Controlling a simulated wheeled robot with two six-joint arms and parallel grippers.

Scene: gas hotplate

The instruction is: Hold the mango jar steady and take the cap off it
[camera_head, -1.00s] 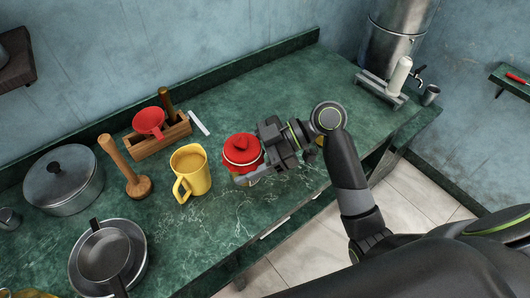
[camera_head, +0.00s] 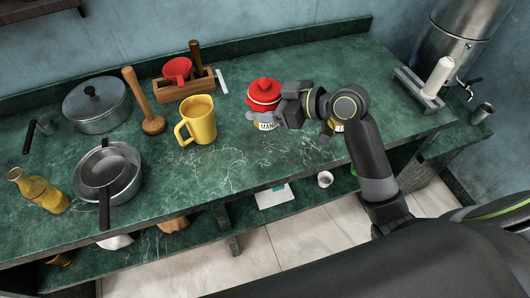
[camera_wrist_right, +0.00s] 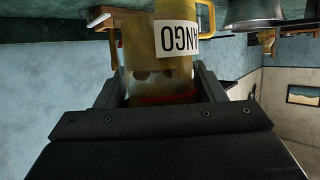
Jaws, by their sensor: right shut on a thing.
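The mango jar (camera_head: 268,127) stands upright on the green counter, yellow with a white label and a domed red cap (camera_head: 263,94) seated on it. My right gripper (camera_head: 266,114) comes from the right and is shut on the jar just below the cap. In the right wrist view, the jar (camera_wrist_right: 160,75) is between the two fingers of my right gripper (camera_wrist_right: 157,82), with its label (camera_wrist_right: 176,37) upside down. A strip of red (camera_wrist_right: 165,98) shows low between the fingers. My left gripper is not in view.
A yellow mug (camera_head: 201,124) stands left of the jar. Pots and a bottle (camera_head: 38,192) stand farther left. The counter (camera_head: 225,165) before the jar is clear.

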